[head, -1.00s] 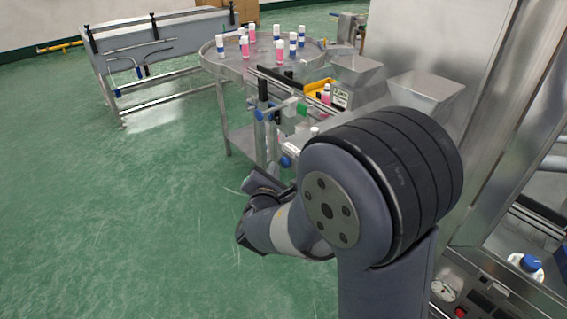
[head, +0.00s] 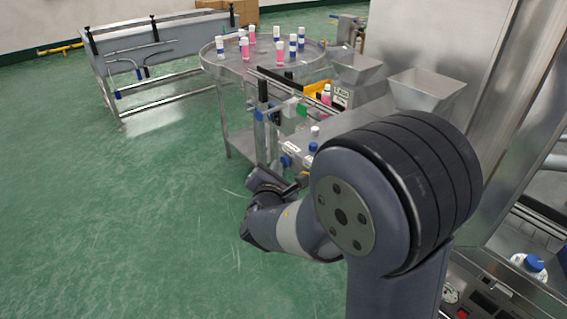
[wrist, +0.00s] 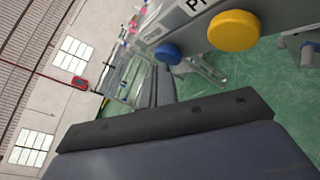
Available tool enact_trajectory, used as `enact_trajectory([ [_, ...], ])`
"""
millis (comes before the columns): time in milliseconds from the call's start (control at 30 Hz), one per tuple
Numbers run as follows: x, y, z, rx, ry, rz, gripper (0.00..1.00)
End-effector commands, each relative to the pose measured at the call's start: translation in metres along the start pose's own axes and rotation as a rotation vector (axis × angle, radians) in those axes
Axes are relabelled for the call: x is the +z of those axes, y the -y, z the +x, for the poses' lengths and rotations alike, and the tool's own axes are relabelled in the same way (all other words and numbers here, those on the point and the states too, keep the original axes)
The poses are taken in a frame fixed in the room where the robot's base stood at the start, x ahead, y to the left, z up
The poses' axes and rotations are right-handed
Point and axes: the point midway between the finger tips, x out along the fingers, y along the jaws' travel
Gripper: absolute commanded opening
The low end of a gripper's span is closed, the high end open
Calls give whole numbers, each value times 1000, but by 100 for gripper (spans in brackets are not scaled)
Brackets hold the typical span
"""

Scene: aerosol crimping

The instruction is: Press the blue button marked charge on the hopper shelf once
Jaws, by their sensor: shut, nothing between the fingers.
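A round blue button (wrist: 167,52) shows in the wrist view on the front of a grey metal panel, left of a larger-looking yellow button (wrist: 234,30). A label between them is cut off, and I cannot read "charge" on it. In the head view the blue button (head: 286,161) is small, at the near end of the hopper shelf. My gripper (wrist: 157,86) is shut and empty. It points past the panel, with its tip below the blue button in the picture and apparently apart from it. In the head view the gripper is hard to make out beside my wrist.
A steel trough (head: 160,45) stands at the back left. The green floor (head: 130,210) on the left is clear. My arm hides part of the shelf.

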Motion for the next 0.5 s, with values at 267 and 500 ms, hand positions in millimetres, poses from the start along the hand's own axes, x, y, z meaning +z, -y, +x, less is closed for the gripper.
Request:
enact_trajectory([
  [267,2,2,3,0,1,1,0],
  [500,4,4,5,0,3,1,0],
])
